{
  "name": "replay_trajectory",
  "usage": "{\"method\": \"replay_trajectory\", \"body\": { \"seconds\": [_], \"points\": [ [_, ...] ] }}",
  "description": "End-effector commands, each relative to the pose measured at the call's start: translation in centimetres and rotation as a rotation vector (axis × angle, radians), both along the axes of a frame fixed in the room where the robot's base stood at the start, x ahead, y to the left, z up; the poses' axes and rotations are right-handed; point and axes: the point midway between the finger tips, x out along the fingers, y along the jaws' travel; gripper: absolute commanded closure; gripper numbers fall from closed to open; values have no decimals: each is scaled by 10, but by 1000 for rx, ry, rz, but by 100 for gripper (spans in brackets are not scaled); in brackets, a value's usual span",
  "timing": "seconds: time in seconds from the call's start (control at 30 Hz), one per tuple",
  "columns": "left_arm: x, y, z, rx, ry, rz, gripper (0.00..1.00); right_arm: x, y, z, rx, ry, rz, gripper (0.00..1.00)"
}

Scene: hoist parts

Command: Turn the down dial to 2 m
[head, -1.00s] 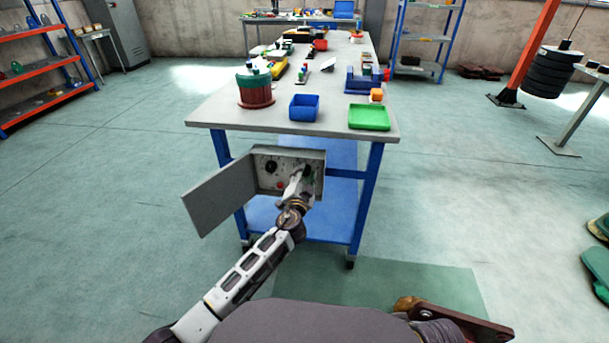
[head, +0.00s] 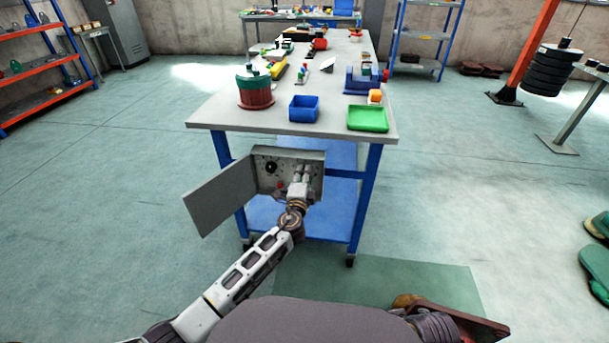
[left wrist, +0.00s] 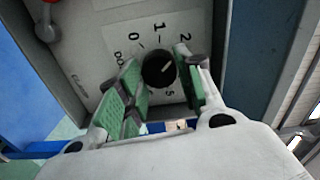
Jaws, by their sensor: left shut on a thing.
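The down dial (left wrist: 158,70) is a small black knob with a white pointer line, on a plate marked 0, 1, 2 and 5 in the left wrist view. Its pointer slants up and right, roughly toward the 2; I cannot read it exactly. My left gripper (left wrist: 160,84) has its green-padded fingers on either side of the knob and is shut on it. In the head view my left gripper (head: 306,170) reaches into the grey control box (head: 317,160) and hides this dial. My right gripper is not in view.
The box's door (head: 220,195) stands open to the left. The box is at the near end of a workbench (head: 225,115), which holds a blue bin (head: 304,108) and a green tray (head: 368,118).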

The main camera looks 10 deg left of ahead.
Motion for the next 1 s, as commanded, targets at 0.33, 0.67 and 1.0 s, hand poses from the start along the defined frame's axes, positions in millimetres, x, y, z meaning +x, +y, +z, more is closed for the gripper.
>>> {"method": "replay_trajectory", "body": {
  "seconds": [0.33,0.67,1.0],
  "points": [
    [1,3,1,25,-3,6,88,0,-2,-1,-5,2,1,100],
    [1,2,1,23,-3,4,43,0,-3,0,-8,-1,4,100],
    [0,1,1,22,-2,2,43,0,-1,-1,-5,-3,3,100]
  ]
}}
